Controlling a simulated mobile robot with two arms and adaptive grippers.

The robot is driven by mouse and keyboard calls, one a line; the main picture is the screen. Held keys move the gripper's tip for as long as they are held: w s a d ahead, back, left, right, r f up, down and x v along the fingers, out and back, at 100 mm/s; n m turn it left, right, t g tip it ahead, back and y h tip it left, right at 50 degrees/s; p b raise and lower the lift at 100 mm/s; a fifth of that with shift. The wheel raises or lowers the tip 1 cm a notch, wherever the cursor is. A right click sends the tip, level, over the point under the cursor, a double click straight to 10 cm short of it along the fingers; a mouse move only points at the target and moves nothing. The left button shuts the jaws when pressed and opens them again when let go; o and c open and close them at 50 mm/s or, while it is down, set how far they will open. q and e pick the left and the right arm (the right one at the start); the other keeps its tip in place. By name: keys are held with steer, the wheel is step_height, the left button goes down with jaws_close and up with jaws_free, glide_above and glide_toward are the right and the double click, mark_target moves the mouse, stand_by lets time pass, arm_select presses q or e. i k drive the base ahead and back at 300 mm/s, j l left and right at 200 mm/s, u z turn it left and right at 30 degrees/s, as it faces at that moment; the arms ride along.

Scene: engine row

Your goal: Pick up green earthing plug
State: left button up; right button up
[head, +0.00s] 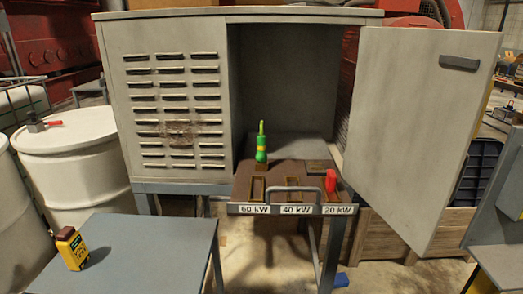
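The green earthing plug (261,143) stands upright on the brown pull-out panel (283,178), toward its left back. It has a yellow band near its lower part and a thin upper end. Neither of my grippers shows in the head view.
A red plug (330,181) stands at the panel's right, by the 20 kW label. A metal handle (292,190) crosses the panel's front. The grey cabinet door (415,120) stands open at right. A yellow device (72,248) sits on the grey table (140,255); most of that tabletop is clear.

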mark_target(262, 157)
steer(key=j+u, duration=0.1)
steer(key=j, duration=0.3)
steer(key=i+j+u, duration=0.1)
steer(key=j, duration=0.3)
steer(key=i+j, duration=0.1)
steer(key=j, duration=0.3)
steer(key=i+j+u, duration=0.15)
steer(key=j, duration=0.3)
steer(key=j+u, duration=0.1)
steer(key=j, duration=0.3)
steer(key=i, duration=0.05)
